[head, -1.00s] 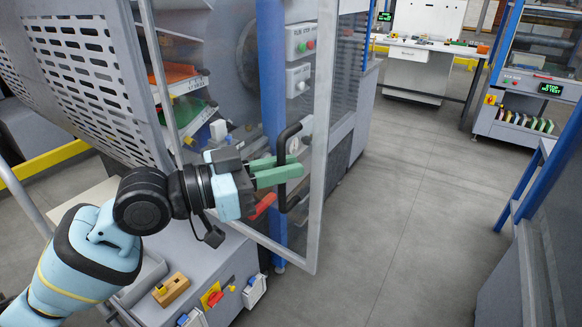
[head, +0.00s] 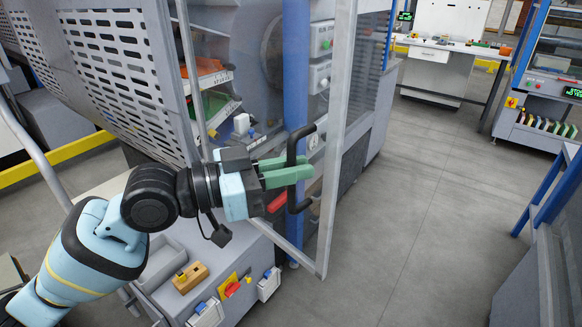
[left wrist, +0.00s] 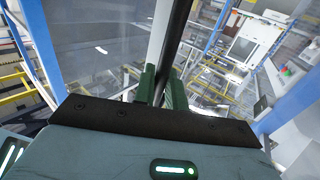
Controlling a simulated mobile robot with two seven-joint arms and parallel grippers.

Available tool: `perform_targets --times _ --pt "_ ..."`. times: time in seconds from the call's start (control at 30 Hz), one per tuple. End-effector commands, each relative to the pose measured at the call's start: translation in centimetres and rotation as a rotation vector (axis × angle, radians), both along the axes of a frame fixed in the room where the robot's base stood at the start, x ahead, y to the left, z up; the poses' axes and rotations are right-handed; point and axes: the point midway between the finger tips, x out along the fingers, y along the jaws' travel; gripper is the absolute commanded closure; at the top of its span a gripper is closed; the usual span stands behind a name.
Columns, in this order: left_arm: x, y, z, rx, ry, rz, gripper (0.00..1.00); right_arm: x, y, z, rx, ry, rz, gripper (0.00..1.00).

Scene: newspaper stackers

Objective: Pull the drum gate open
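The drum gate is a clear panel in a grey metal frame (head: 336,165), with a black bar handle (head: 293,148) on it. The gate stands out at an angle from the machine front, over the aisle. My left gripper (head: 290,172) has green fingers closed around the upright bar of the handle. In the left wrist view, the black bar (left wrist: 178,45) runs between the two green fingertips (left wrist: 161,88). The drum behind the panel shows only partly. My right gripper is in neither view.
A low cabinet with a wooden block (head: 190,278) and a red-yellow switch (head: 232,286) sits below my left arm. A blue post (head: 296,60) stands behind the gate. Grey floor (head: 400,220) is open to the right. A workbench (head: 445,47) stands at the back.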

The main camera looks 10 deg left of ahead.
Motion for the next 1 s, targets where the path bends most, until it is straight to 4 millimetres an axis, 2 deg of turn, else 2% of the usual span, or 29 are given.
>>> perform_targets --times 0.03,0.1,0.13,0.47,1.0 --pt "0.0 0.0 0.0 0.000 0.001 0.000 0.81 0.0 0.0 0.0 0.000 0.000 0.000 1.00" --pt "0.0 0.0 0.0 0.000 0.001 0.000 0.72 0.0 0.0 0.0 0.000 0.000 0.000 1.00" --pt "0.0 0.0 0.0 0.000 0.001 0.000 0.70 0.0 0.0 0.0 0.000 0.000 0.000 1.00" --pt "-0.1 0.3 -0.1 0.000 0.001 0.001 0.70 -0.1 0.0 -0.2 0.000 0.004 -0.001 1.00" --pt "-3.2 6.2 -0.4 0.002 0.005 0.002 0.70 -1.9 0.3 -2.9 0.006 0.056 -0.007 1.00"
